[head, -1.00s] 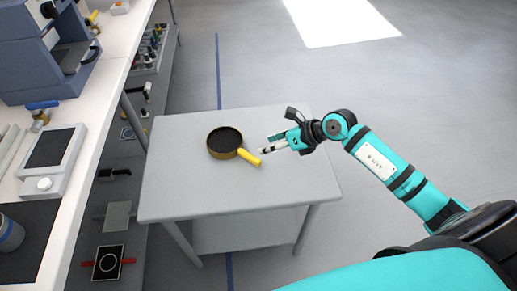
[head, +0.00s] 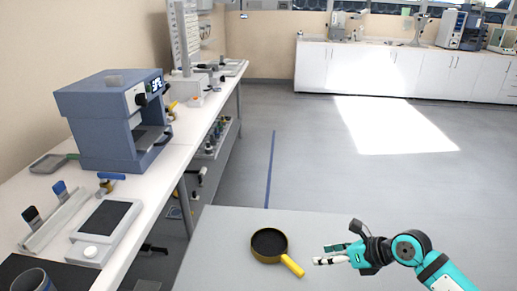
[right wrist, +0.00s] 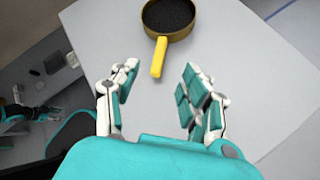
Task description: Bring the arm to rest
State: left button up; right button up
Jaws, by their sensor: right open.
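My right gripper (head: 326,254) is open and empty over the small grey table (head: 215,245), to the right of a round pan (head: 269,242) with a yellow handle. The pan has a dark inside and a brass-coloured rim. In the right wrist view, the open fingers (right wrist: 155,90) stand apart, with the yellow handle (right wrist: 159,57) beyond them and not between their pads. The pan body (right wrist: 170,18) is at the top of that view, cut by the frame edge.
A long white bench (head: 170,165) on the left bears a blue-grey machine (head: 115,120), a scale (head: 104,225) and brushes (head: 45,205). White cabinets (head: 390,65) line the far wall. The floor (head: 310,140) between is clear.

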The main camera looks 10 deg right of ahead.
jog(key=a+r+m+t+y, duration=0.4)
jog(key=a+r+t+y, duration=0.1)
jog(key=a+r, duration=0.3)
notch_tip(320, 180, up, 6)
jog(key=d+m+t+h, duration=0.25)
jog(key=m+t, duration=0.45)
jog(key=m, duration=0.4)
jog(key=s+d+f+m+g+h, duration=0.35)
jog(key=d+f+m+h, duration=0.45)
jog(key=m+h, duration=0.7)
jog(key=s+a+f+m+g+y, duration=0.35)
jog(key=s+f+g, duration=0.3)
jog(key=s, duration=0.35)
jog(key=s+a+f+m+g+y, duration=0.2)
jog(key=s+a+f+m+g, duration=0.3)
jog(key=s+f, duration=0.45)
notch_tip(320, 180, down, 23)
jog(key=s+g+p, duration=0.2)
jog(key=s+d+f, duration=0.3)
jog(key=s+f, duration=1.2)
jog(key=s, duration=0.2)
jog(key=shift+n+g+p, duration=0.35)
jog(key=shift+g, duration=0.05)
